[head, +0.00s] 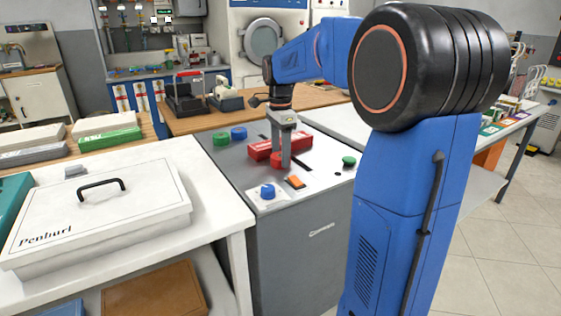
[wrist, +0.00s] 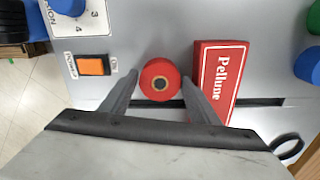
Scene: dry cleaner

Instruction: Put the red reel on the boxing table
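The red reel (wrist: 160,80) stands on the grey top of a machine cabinet (head: 235,165), its round end with a dark centre hole facing up. It also shows in the head view (head: 279,160), partly hidden by my gripper. My gripper (head: 285,155) points down over it. In the wrist view my gripper's fingers (wrist: 160,77) are apart, one on each side of the reel, with a narrow gap showing. A white table (head: 215,215) at left carries a large white lidded box. No label shows which table is the boxing table.
A red "Pellune" box (wrist: 219,80) lies close beside the reel. An orange switch (wrist: 93,66) and blue dial (head: 267,191) are nearby. Green (head: 221,139) and blue (head: 239,133) round pieces stand behind. The white lidded box (head: 100,215) has a black handle.

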